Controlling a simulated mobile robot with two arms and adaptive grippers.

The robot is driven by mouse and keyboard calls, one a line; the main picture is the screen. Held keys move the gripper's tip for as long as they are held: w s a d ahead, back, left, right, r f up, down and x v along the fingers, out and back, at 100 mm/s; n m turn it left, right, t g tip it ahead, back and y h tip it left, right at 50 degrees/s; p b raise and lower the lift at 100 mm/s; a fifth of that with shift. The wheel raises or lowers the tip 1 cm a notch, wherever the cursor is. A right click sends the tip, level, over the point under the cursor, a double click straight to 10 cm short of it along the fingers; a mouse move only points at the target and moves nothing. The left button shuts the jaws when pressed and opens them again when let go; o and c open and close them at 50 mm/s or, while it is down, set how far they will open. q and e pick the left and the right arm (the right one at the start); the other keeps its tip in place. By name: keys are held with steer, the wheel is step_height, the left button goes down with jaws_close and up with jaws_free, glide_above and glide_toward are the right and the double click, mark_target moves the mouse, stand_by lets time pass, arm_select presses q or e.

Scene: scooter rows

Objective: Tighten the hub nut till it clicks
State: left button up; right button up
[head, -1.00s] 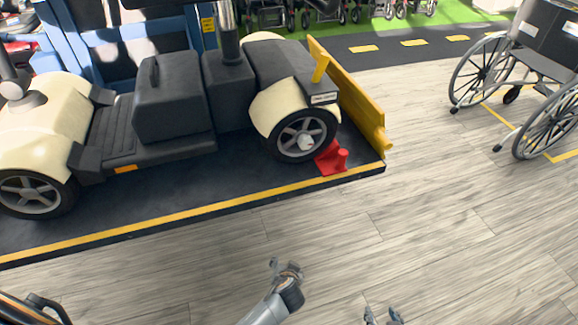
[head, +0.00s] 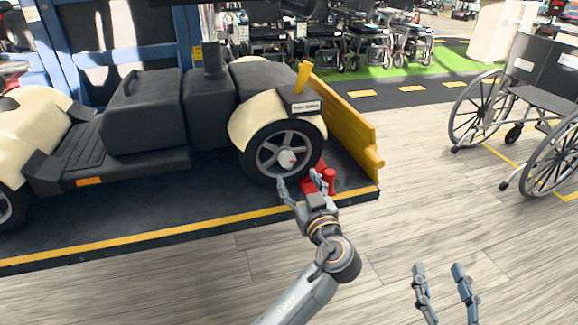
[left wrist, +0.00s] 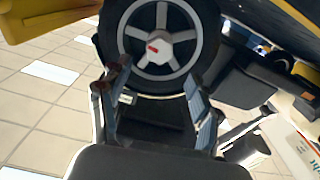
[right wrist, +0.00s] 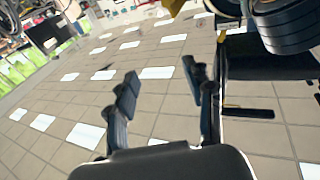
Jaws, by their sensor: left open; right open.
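The hub nut (head: 287,158) is a pale knob with a red mark at the centre of the scooter's wheel (head: 262,160). It also shows in the left wrist view (left wrist: 153,47), between and beyond the fingertips. My left gripper (head: 305,184) is open and empty, just below and in front of the wheel, apart from the nut. Its two fingers (left wrist: 157,75) frame the lower wheel in the left wrist view. My right gripper (head: 440,268) is open and empty, low over the floor at the lower right; its fingers also show in the right wrist view (right wrist: 160,80).
A red wheel chock (head: 328,178) stands beside the wheel on the dark platform (head: 150,222) with a yellow edge line. A yellow ramp board (head: 345,125) rises at its right end. A wheelchair (head: 525,110) stands at the right. The wooden floor in front is clear.

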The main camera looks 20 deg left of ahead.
mark_target(288, 162)
arm_select(q)
steer(key=x, duration=0.6)
steer(key=shift+w+a+b, duration=0.1)
steer(key=shift+w+b, duration=0.1)
steer(key=shift+b, duration=0.15)
steer(key=shift+x, duration=0.8)
arm_select(e)
steer(key=shift+s+a+r+t+y, duration=0.1)
steer(key=shift+s+r+t+y, duration=0.15)
steer(key=shift+r+t, duration=0.6)
steer(key=shift+s+a+r+t+y, duration=0.15)
steer(key=shift+r+t+y, duration=0.15)
steer(key=shift+r, duration=0.9)
arm_select(q)
steer(key=shift+c, duration=0.2)
arm_select(e)
steer(key=shift+d, duration=0.1)
arm_select(q)
steer(key=c, duration=1.1)
